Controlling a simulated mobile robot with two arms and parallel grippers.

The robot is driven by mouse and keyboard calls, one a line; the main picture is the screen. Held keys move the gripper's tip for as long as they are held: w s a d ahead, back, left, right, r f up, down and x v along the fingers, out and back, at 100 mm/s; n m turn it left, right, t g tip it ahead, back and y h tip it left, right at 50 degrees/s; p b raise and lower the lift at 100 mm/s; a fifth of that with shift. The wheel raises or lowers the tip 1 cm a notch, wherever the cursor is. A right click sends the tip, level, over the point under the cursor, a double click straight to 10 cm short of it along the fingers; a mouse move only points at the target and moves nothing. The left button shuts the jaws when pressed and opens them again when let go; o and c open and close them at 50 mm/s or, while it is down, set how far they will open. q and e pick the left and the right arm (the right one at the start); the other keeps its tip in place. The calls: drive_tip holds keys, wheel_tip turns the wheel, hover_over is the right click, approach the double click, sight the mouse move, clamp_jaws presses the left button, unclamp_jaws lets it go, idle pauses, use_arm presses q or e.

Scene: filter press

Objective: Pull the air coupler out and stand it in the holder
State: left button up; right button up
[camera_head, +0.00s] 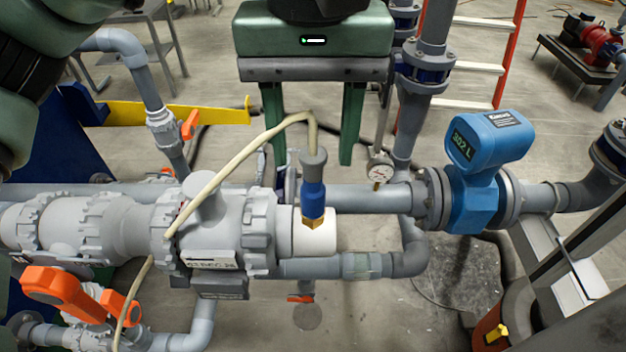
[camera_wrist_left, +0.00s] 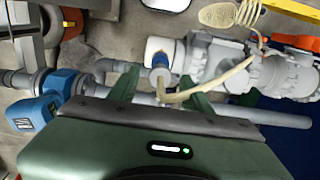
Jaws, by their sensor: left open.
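The air coupler (camera_head: 313,195) has a blue body, a grey top and a brass lower end. It stands nearly upright, its brass end at the white cylinder (camera_head: 314,232) on the end of the grey valve manifold. A cream hose runs from its top. The coupler also shows in the left wrist view (camera_wrist_left: 160,62). My left gripper (camera_head: 312,162) is open and empty, its two green fingers appearing on either side of the coupler's top; exact depth is unclear. In the left wrist view the coupler lies between the fingers (camera_wrist_left: 158,84). I cannot identify the holder.
The cream hose (camera_head: 240,155) arcs left over the manifold (camera_head: 120,228). A pressure gauge (camera_head: 380,172) and a blue flow meter (camera_head: 480,165) stand to the right. An orange-handled valve (camera_head: 60,290) is at lower left.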

sight(313, 191)
use_arm(q)
drive_tip(key=f+b, duration=0.5)
drive_tip(key=f, duration=0.2)
drive_tip(key=shift+s+f, duration=0.1)
drive_tip(key=shift+s, duration=0.1)
drive_tip(key=shift+w+f+b, duration=0.1)
drive_tip(key=shift+f+b, duration=0.15)
drive_tip(key=shift+b, duration=0.05)
drive_tip(key=shift+r, duration=0.1)
idle(0.6)
drive_tip(key=shift+c, duration=0.3)
clamp_jaws()
idle(0.8)
idle(0.4)
